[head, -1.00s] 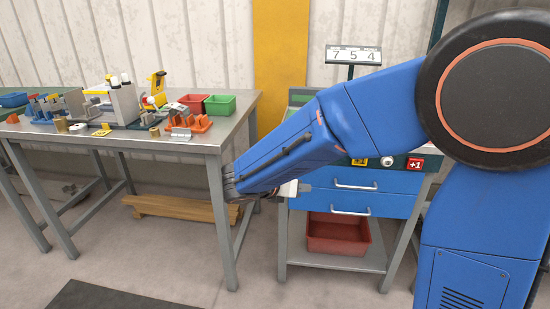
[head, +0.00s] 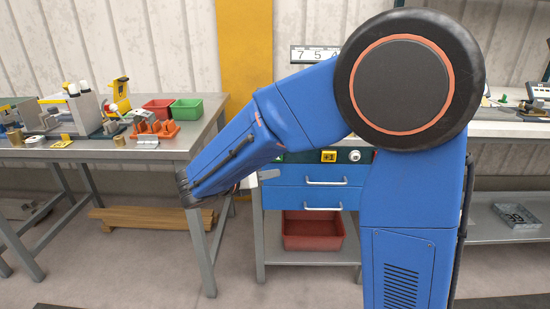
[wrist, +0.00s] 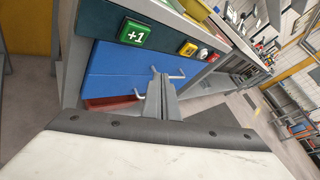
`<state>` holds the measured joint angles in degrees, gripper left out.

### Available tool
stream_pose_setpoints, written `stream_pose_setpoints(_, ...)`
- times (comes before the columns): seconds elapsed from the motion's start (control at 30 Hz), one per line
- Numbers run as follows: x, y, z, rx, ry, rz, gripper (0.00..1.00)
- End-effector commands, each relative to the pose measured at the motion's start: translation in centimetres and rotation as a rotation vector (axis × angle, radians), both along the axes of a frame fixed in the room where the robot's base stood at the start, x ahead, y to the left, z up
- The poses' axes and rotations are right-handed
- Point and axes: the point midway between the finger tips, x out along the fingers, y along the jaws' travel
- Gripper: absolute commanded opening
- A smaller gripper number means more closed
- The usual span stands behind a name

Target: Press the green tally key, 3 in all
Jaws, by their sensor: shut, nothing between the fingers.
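The green tally key (wrist: 135,33), marked +1, sits on the dark green front panel of the blue-drawer bench, at the upper left of the wrist view. In the head view only a sliver of it (head: 279,157) shows beside my arm. My gripper (wrist: 161,80) is shut and empty, apart from the key, which appears above and left of the fingertips in the wrist view. The counter display (head: 313,54) reads 7 5 and a partly covered digit that looks like 4.
A yellow key (head: 329,156) and a round white button (head: 355,155) sit along the same panel. Blue drawers (head: 310,185) with handles are below, over a red bin (head: 313,231). A grey workbench (head: 150,154) with tools stands left. My arm covers the panel's right part.

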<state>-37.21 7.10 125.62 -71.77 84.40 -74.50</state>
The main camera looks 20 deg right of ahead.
Motion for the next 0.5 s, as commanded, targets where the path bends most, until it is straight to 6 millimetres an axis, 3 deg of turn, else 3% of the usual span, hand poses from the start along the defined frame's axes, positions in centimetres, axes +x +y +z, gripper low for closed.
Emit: stream_pose_setpoints(0.5, 5.6, -1.9, 0.0, 0.001, 0.0, -0.002, 0.0)
